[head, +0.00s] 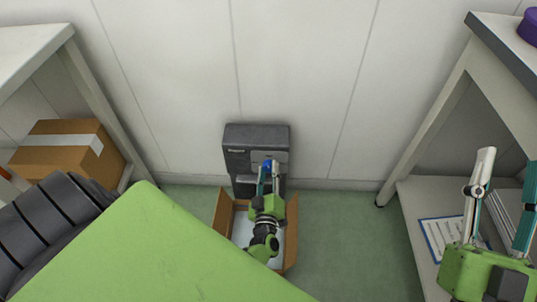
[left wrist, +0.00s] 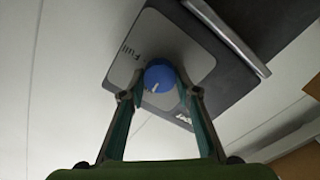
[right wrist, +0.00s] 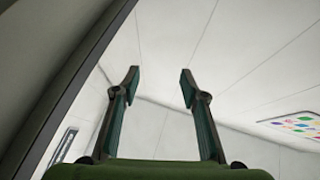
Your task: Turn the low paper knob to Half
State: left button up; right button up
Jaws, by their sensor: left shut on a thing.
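The blue knob (left wrist: 159,76) sits on a grey label plate (left wrist: 180,43) on a dark grey machine (head: 257,137). In the left wrist view the plate reads "Full" at its upper left; another word at its lower right is partly hidden by a finger. A small white mark shows on the knob's lower left. The knob also shows in the head view (head: 267,166). My left gripper (head: 267,170) is shut on the knob, one finger on each side. My right gripper (head: 508,160) is open and empty, over the shelf at right; its parted fingers show in its wrist view (right wrist: 160,75).
An open cardboard box (head: 289,234) stands on the floor before the machine, under my left arm. A bench with a lower shelf (head: 418,278) holding papers (head: 440,235) is at right. A taped carton (head: 66,150) sits at left. Green floor (head: 345,235) is clear right of the box.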

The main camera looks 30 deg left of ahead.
pick_arm(q)
jog(key=shift+m, duration=0.6)
pick_arm(e)
jog(key=shift+w+f+g, duration=0.4)
jog(key=shift+f+g, duration=0.05)
jog(key=shift+f, duration=0.3)
jog(key=shift+w+f+g, duration=0.4)
jog(key=shift+f+g, duration=0.05)
jog(key=shift+f, duration=0.25)
pick_arm(q)
jog(key=o, duration=1.1)
jog(key=v, duration=0.7)
jog(key=shift+s+d, duration=0.2)
jog(key=shift+s, duration=0.05)
